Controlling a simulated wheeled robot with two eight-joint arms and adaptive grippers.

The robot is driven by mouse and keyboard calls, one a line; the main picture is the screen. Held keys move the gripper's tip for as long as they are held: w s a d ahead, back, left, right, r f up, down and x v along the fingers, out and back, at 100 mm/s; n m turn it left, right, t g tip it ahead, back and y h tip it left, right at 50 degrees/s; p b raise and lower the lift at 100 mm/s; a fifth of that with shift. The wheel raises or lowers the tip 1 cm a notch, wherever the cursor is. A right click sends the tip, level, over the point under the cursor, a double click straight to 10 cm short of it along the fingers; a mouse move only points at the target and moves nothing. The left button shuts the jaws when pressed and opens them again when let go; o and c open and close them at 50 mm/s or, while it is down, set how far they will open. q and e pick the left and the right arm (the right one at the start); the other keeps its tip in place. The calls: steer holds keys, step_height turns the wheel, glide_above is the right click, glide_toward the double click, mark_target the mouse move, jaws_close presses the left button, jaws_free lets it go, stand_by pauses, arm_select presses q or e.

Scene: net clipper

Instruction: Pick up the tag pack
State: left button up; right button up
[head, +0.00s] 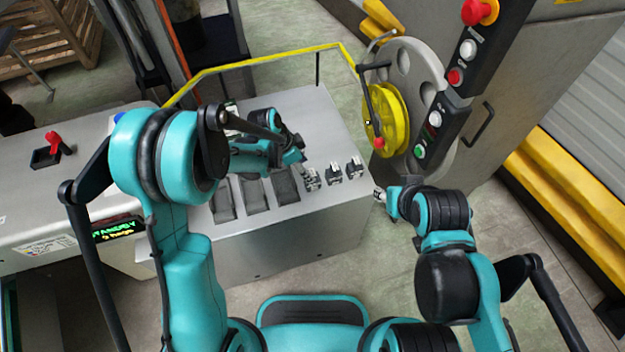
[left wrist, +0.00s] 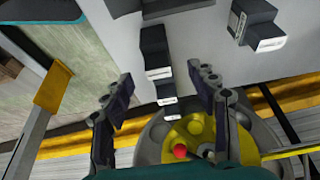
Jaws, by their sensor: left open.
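Small black packs with white labels stand in a row on the steel table; the nearest to my left gripper is a pack (head: 311,179), with another pack (head: 335,172) and a third pack (head: 354,166) to its right. I cannot tell which one is the tag pack. My left gripper (head: 297,158) is open and empty above the row's left end. In the left wrist view its fingers (left wrist: 163,95) are spread, with a labelled black pack (left wrist: 154,45) ahead and smaller labelled pieces between them. My right gripper (head: 379,194) is small beside the table's right edge; its jaws are unclear.
Dark flat pads (head: 254,194) lie left of the packs on the steel table (head: 290,235). A yellow rail (head: 265,60) runs along the back. A yellow reel (head: 388,120) and a control post (head: 460,80) stand at the right.

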mark_target(316, 185)
arm_select(q)
steer(key=b+x, duration=0.3)
steer(key=x, duration=0.3)
steer(key=shift+s+f, duration=0.15)
steer(key=shift+f, duration=0.1)
steer(key=shift+r, duration=0.1)
steer(key=c, duration=1.3)
